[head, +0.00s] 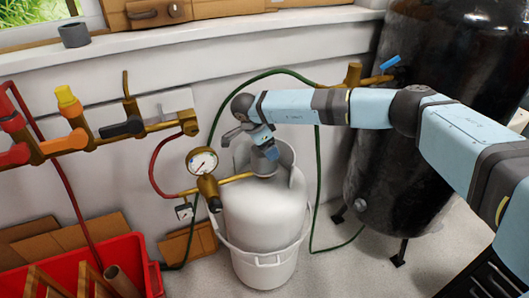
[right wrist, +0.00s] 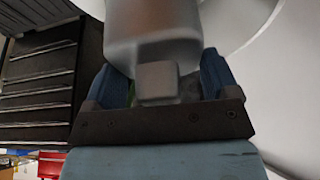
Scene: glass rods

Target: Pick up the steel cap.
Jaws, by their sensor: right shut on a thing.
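A grey metal piece (right wrist: 150,35), apparently the steel cap, fills the top middle of the right wrist view, between and beyond the blue fingers. In the head view, my right gripper (head: 271,153) points down into the open collar at the top of the white gas cylinder (head: 262,205). In the right wrist view, my right gripper (right wrist: 162,85) has a finger on each side of the grey piece and is shut on it. My left gripper is not in view.
A pressure gauge (head: 202,161) with a brass fitting stands left of the cylinder's collar. A green hose (head: 317,180) loops behind it. A big black tank (head: 400,150) stands to the right. A red crate (head: 120,258) is at lower left, below pipes with valves (head: 95,138).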

